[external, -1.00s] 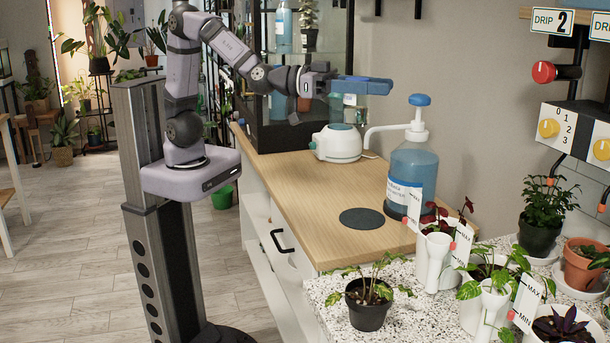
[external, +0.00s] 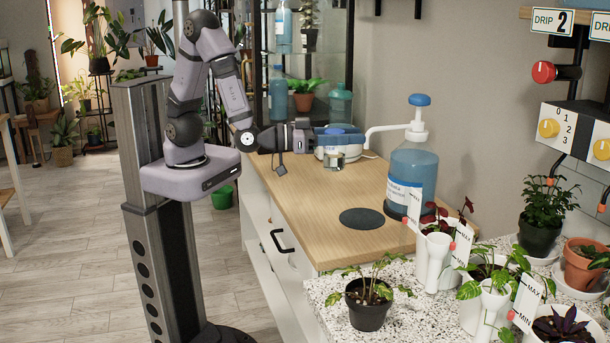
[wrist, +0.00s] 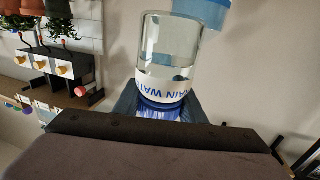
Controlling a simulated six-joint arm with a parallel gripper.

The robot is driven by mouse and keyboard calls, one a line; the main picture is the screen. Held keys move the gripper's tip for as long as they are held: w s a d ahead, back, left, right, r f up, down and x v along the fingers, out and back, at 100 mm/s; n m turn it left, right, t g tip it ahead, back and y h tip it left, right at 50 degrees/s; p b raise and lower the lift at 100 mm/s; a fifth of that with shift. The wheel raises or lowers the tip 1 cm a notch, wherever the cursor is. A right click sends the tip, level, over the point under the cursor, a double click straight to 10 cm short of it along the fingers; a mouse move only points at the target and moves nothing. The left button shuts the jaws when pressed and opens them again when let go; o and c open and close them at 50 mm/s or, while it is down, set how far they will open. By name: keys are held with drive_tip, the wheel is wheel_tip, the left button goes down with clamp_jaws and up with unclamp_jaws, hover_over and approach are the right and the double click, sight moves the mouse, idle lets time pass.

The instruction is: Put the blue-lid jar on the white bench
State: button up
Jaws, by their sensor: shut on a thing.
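The blue-lid jar (external: 336,162) is small and clear, and hangs below my gripper (external: 340,138) in the external view. The wrist view, which is upside down, shows the jar large (wrist: 165,45), with clear liquid and a RAIN WATER label. Its blue lid (wrist: 162,108) is between my two fingers. My gripper is shut on the lid, and the jar looks upright. It is over the far part of the wooden counter; I cannot tell whether its base touches. The white bench (external: 395,285) is the speckled top at the near right.
A white appliance (external: 322,154) is close behind my gripper. A large blue pump bottle (external: 413,170) and a dark disc (external: 362,218) are on the wooden counter. A potted plant (external: 368,312) stands at the bench's left, several others to its right. Speckled surface between them is bare.

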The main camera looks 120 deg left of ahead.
wheel_tip(320, 180, down, 7)
idle(0.3)
drive_tip(key=shift+f, duration=5)
drive_tip(key=shift+b, duration=0.3)
drive_tip(key=shift+f, duration=0.2)
drive_tip(key=o, duration=1.2)
drive_tip(key=shift+o, duration=0.2)
drive_tip(key=shift+r, duration=0.15)
